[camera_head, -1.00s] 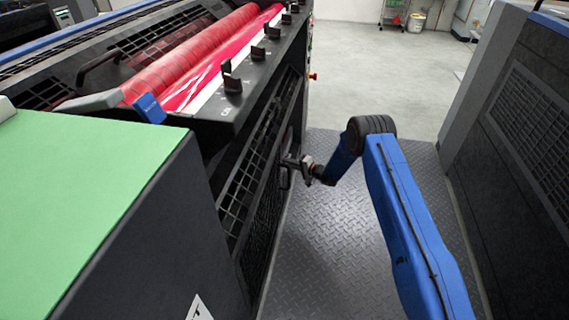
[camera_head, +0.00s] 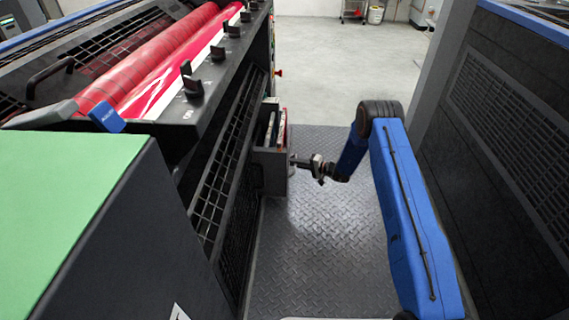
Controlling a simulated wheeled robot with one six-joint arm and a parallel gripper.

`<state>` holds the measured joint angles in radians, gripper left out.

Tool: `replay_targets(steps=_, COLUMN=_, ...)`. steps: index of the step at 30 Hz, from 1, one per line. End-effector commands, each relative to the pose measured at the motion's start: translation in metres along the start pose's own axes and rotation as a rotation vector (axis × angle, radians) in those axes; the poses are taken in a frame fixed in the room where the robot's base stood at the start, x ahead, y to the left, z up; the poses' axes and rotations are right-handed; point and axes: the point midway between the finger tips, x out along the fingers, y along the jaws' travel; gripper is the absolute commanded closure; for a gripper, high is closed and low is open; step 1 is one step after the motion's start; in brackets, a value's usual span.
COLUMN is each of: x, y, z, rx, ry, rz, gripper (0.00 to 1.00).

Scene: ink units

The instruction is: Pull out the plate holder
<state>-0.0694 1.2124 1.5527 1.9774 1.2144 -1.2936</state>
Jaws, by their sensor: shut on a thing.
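The plate holder (camera_head: 271,172) is a grey, drawer-like box that sticks out of the side of the left machine, low down past the grille. Its top is open, and red and pale edges show inside it. My gripper (camera_head: 298,162) is at the holder's outer front face, shut on its handle. The handle is small in the view and mostly covered by the jaws. My blue arm reaches in from the lower right.
The left ink unit (camera_head: 215,85) has red rollers and a row of black keys along its top edge. The right machine (camera_head: 505,120) walls the other side. The diamond-plate walkway (camera_head: 325,235) between them is clear. A green-topped cabinet (camera_head: 65,185) stands at the near left.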

Motion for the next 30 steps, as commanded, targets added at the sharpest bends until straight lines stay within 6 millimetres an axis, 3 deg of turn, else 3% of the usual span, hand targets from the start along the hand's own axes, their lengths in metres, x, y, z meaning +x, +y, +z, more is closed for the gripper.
replay_targets(steps=6, x=-0.039, y=0.009, z=-0.017, rx=0.002, ry=0.004, rz=0.0, gripper=1.0)
replay_targets(steps=15, x=-0.079, y=0.018, z=-0.033, rx=0.002, ry=0.003, rz=0.001, gripper=1.0)
replay_targets(steps=22, x=-0.095, y=0.022, z=-0.039, rx=0.001, ry=0.001, rz=0.0, gripper=1.0)
replay_targets(steps=30, x=-0.1, y=0.023, z=-0.041, rx=0.001, ry=0.001, rz=0.0, gripper=1.0)
